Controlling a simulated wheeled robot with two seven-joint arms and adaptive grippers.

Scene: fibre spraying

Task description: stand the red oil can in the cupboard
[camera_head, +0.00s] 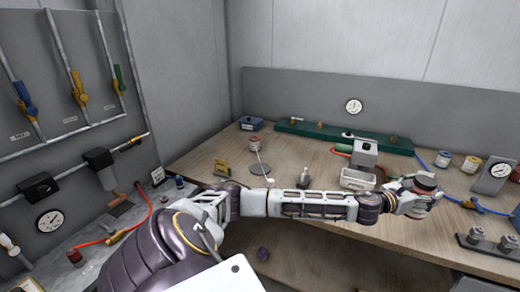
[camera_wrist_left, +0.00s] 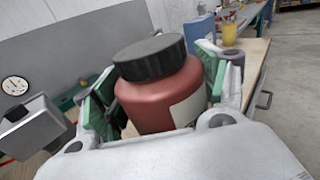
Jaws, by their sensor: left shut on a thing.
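The red oil can (camera_wrist_left: 160,101) has a black screw cap and a pale label. It stands nearly upright in the left wrist view, between the green finger pads of my left gripper (camera_wrist_left: 155,105). My left gripper is shut on it. In the head view this gripper (camera_head: 414,200) is at the right, at the end of my outstretched left arm, over the bench. The can's dark cap (camera_head: 426,181) shows there, and the fingers hide most of its body. I cannot make out a cupboard in either view. My right gripper is not in view.
The wooden bench (camera_head: 320,165) carries a metal tray (camera_head: 358,179), a grey box (camera_head: 366,152), tins (camera_head: 443,158) and a gauge (camera_head: 492,174) near the gripper. A green rail (camera_head: 300,130) runs along the back. Pipes and valves line the left wall.

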